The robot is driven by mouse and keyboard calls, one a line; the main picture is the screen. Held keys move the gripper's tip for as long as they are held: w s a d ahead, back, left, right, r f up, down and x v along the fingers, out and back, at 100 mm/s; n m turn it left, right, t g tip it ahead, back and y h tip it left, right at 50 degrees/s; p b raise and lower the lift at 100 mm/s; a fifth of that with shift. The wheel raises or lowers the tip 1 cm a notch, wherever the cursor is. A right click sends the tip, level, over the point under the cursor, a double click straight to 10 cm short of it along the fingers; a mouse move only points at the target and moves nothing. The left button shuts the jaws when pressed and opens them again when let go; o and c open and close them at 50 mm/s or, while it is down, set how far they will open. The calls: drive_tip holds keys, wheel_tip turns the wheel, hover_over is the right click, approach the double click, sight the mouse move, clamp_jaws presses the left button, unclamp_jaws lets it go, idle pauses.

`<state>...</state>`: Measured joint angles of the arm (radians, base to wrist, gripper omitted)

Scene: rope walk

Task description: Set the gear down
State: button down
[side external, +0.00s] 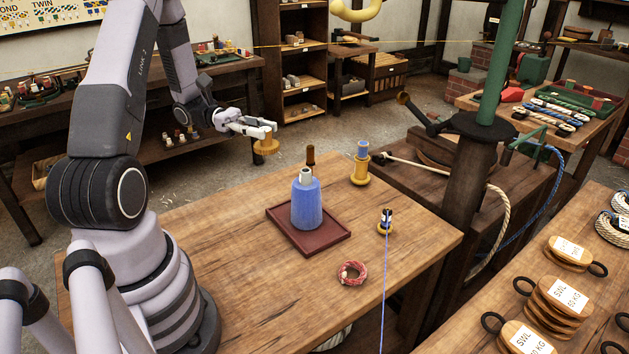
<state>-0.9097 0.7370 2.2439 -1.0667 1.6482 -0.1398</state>
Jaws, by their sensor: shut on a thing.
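The gear (266,145) is a yellow-brown toothed disc, held up above the far left part of the wooden table. My gripper (264,132) is shut on it, with the fingers reaching in from the left. The gear is apart from the tabletop and from the other things on the table. How the fingers sit on the gear's far side is hidden.
A red coil (351,273) lies in front. The table's left part is clear.

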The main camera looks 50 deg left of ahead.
sight(273, 248)
wheel_tip(273, 248, down, 27)
idle(0.4)
drive_tip(key=shift+f, duration=0.2)
drive_tip(key=c, duration=0.9)
unclamp_jaws()
